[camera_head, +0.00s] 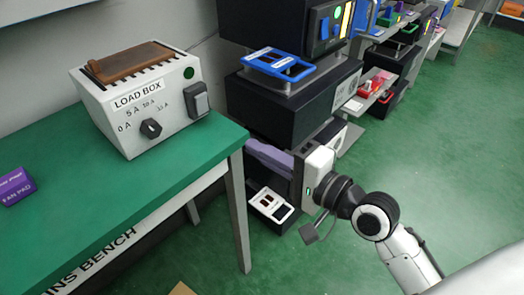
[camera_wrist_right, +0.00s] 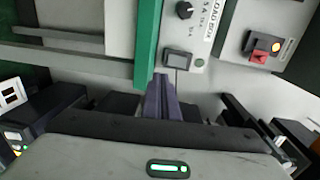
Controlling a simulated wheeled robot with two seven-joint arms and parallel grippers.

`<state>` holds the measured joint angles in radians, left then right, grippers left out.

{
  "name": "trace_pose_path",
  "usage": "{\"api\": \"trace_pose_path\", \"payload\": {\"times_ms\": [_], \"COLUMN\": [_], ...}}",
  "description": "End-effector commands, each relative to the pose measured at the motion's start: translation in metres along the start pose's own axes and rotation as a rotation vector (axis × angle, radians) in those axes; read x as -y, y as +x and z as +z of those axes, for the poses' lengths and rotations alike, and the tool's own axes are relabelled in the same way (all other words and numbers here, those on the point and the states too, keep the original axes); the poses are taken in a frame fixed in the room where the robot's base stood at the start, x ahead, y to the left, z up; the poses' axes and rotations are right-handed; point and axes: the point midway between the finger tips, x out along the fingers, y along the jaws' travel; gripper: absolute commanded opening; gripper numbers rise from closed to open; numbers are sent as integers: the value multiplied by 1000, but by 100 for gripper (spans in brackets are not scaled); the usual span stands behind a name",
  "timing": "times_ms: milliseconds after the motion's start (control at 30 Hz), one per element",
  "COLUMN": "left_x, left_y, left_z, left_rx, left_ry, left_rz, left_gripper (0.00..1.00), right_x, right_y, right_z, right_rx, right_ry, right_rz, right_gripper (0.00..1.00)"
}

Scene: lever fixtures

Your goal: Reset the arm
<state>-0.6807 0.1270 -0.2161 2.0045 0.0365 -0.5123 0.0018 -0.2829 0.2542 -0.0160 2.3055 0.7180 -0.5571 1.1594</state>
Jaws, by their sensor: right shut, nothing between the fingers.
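My right gripper (camera_head: 258,152) is in the head view, beside the right end of the green bench and in front of the black cabinets. Its purple-grey fingers are together with nothing between them. In the right wrist view the fingers (camera_wrist_right: 160,88) point toward the bench edge and a grey-white box, and touch neither as far as I can tell. The load box (camera_head: 140,100) stands on the bench, with a black knob (camera_head: 151,128), a grey rocker switch (camera_head: 196,99) and a brown piece (camera_head: 130,62) on top. The left gripper is out of view.
The green bench (camera_head: 120,180) fills the left, with a purple fan pad box (camera_head: 15,186) on it. Black cabinets (camera_head: 265,105) stand in a row beyond my right gripper. A red switch (camera_wrist_right: 259,56) shows in the right wrist view. The green floor (camera_head: 420,170) at right is clear.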

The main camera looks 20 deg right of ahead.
Motion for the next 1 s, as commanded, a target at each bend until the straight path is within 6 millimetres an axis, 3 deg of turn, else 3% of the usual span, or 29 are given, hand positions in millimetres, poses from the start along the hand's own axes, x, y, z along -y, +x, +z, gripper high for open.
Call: {"api": "trace_pose_path", "payload": {"times_ms": [567,667,767,867,1000], "left_x": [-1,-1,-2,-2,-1], "left_y": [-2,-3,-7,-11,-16], "left_z": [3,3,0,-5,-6], "left_rx": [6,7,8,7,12], "left_ry": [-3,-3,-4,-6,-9], "left_rz": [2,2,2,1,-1], "left_gripper": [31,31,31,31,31], "right_x": [-1,-11,-49,-110,-198], "right_y": [-5,-5,-8,-22,-57], "right_z": [0,0,2,10,34], "right_rx": [0,-7,-22,-12,95], "right_ry": [0,-34,-170,-410,-794], "right_rz": [0,25,112,257,464], "right_gripper": [0,0,0,0,0]}}
